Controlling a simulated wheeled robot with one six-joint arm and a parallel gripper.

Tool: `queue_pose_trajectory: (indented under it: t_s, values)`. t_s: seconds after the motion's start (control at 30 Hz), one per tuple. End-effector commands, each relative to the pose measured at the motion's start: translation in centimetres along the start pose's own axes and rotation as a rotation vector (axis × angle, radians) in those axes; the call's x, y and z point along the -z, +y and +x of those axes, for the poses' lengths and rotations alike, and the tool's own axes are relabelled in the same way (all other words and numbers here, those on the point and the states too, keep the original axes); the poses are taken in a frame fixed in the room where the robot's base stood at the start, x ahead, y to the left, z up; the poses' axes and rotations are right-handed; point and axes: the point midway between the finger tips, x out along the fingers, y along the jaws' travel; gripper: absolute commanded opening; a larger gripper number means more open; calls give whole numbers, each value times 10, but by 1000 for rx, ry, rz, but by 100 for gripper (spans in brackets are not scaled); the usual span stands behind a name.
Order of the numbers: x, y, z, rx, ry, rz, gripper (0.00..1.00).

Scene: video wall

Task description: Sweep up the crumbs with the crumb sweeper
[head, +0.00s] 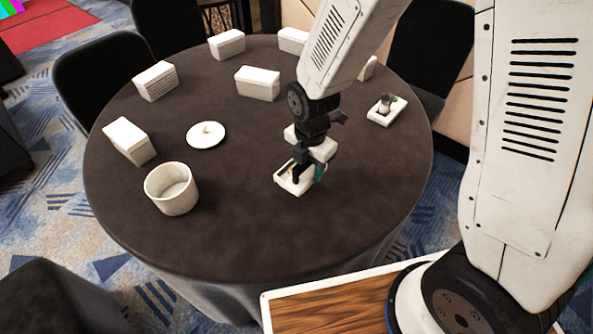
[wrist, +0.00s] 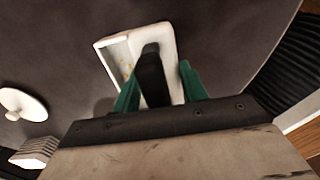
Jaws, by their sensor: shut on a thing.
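The crumb sweeper (head: 284,184) is a white, shallow, tray-like body with a black upright handle, low at the tabletop right of the table's middle. It also shows in the wrist view (wrist: 115,45), its black handle (wrist: 152,75) between the green fingers. My gripper (head: 304,172) is shut on that handle, seen also in the wrist view (wrist: 160,77). I cannot tell whether the sweeper touches the cloth. Tiny yellowish specks show at the sweeper's tray in the wrist view, too small to name surely. I make out no crumbs on the dark cloth. My arm hides the table behind it.
The round table (head: 235,225) has a dark cloth. A white pot (head: 172,190) stands at the left front, a white lid (head: 206,135) behind it. Several white boxes (head: 257,83) stand around the back and left. A white tray (head: 376,112) with a small item is at right.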

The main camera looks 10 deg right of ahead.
Motion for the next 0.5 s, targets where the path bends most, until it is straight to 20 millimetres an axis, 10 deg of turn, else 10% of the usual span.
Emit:
queue_pose_trajectory:
  t_s: [0.5]
  values:
    - [4,2,-27,1,0,-6,0]
